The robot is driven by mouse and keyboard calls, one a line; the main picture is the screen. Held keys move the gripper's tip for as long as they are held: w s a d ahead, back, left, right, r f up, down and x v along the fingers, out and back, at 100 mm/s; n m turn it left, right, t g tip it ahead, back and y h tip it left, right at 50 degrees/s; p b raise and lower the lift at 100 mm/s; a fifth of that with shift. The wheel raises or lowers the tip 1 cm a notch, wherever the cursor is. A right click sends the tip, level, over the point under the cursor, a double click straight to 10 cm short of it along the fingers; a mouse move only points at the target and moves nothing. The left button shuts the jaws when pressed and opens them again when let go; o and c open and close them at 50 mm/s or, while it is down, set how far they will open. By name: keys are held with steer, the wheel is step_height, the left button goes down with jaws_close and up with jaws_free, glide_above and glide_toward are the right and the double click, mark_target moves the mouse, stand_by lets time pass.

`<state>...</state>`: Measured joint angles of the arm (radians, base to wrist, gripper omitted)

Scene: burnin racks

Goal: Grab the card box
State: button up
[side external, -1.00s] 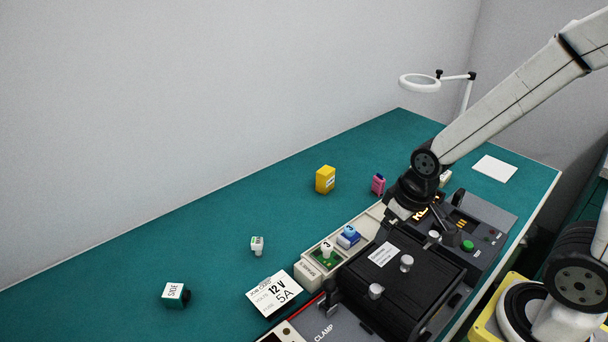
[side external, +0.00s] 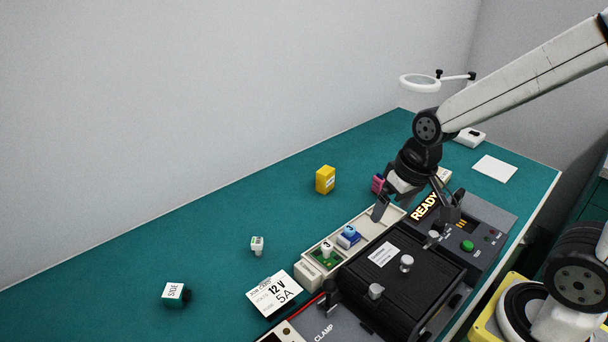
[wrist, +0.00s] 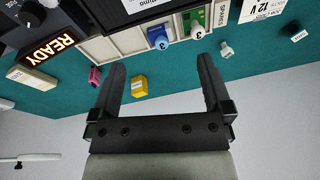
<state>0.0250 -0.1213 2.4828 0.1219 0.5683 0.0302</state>
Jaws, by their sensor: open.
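No object carries a readable card box label; the yellow box (side external: 325,180) with a small white label is the most box-like thing. It stands upright on the green bench near the wall. In the wrist view the yellow box (wrist: 139,87) appears between the fingers but well beyond them. My gripper (side external: 416,212) is open and empty, above the far end of the cream tray and the READY display, to the right of the yellow box. Its fingers (wrist: 162,65) point down and apart in the side view.
The cream tray (side external: 376,228) holds a blue piece (side external: 348,236) and a white-topped piece (side external: 327,249). A pink object (side external: 377,183) is partly behind my gripper. The black clamp fixture (side external: 385,275) lies in front. The bench left of the yellow box is mostly clear.

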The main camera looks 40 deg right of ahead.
steer(key=w+m+y, duration=0.1)
steer(key=w+m, duration=0.1)
steer(key=m, duration=0.2)
steer(key=m+t, duration=1.1)
steer(key=m, duration=1.7)
glide_above(330, 180)
steer(key=s+d, duration=0.1)
steer(key=s, duration=0.4)
steer(key=f, duration=0.1)
steer(key=shift+y, duration=0.4)
steer(key=f, duration=1.3)
steer(key=shift+s+f, duration=0.2)
steer(key=shift+f, duration=0.5)
